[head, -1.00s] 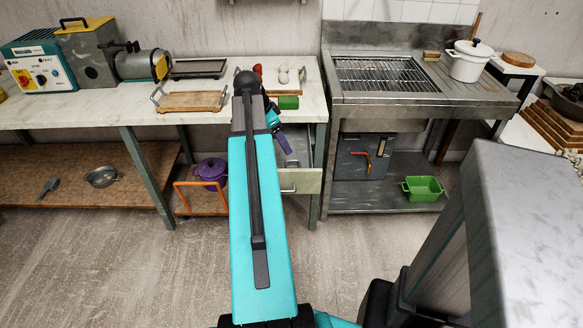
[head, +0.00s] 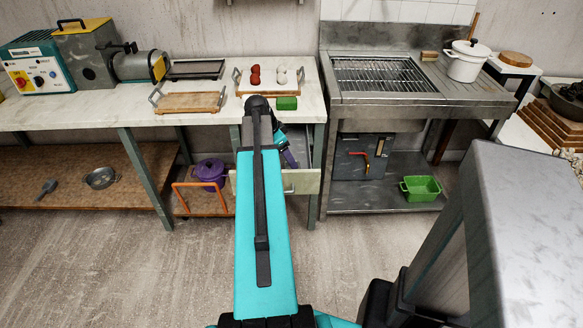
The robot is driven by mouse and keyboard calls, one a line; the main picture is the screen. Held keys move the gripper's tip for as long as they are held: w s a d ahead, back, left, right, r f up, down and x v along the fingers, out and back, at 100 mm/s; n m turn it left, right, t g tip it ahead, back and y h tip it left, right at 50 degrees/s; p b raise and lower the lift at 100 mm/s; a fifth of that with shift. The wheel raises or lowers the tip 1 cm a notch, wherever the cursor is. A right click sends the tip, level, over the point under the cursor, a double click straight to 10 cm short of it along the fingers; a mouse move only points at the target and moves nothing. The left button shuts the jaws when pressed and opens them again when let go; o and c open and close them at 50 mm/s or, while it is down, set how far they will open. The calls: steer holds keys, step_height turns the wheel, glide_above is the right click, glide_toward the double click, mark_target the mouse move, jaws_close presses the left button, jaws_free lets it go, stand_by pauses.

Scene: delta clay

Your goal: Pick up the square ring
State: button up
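My gripper (head: 290,158) hangs low at the front of the workbench, over an open drawer (head: 302,181). It is small and partly behind my turquoise arm, so I cannot tell whether its fingers are open or shut. No square ring can be made out for sure. An orange, square-cornered frame (head: 203,184) shows at the lower shelf, in front of a purple pot (head: 210,168); I cannot tell whether it is a ring. My arm hides part of the drawer, and its inside is mostly not visible.
The bench top (head: 70,112) holds a wooden tray (head: 188,102), a green block (head: 287,103) and a second tray with red and white pieces (head: 268,76). A steel grill counter (head: 385,75) stands right. A green basket (head: 420,188) sits beneath it. The floor in front is clear.

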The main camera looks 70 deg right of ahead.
stand_by(0.3)
steer(key=shift+w+p+x, duration=0.2)
steer(key=shift+p+x, duration=0.1)
steer(key=shift+x, duration=2.3)
steer(key=c, duration=1.2)
steer(key=shift+r, duration=0.1)
step_height(320, 180, up, 10)
steer(key=shift+f, duration=0.1)
